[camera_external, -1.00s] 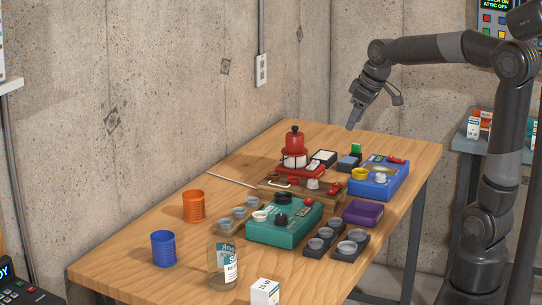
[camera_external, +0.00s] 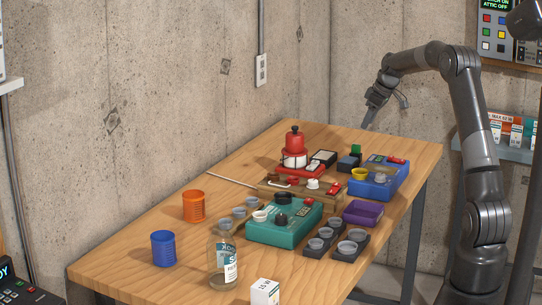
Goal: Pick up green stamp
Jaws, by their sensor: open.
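A small green stamp (camera_external: 356,149) stands upright at the far end of the wooden table, behind the blue device and beside a dark block with a blue-grey top (camera_external: 348,162). Its lower part is partly hidden. My gripper (camera_external: 366,125) is above the table's far edge, up and to the right of the stamp in the picture and apart from it. It points down and holds nothing that I can see. The fingertips are small and seen side-on.
A teal device (camera_external: 283,228) and purple tray (camera_external: 362,213) stand nearer. The table's far left strip (camera_external: 262,160) is clear.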

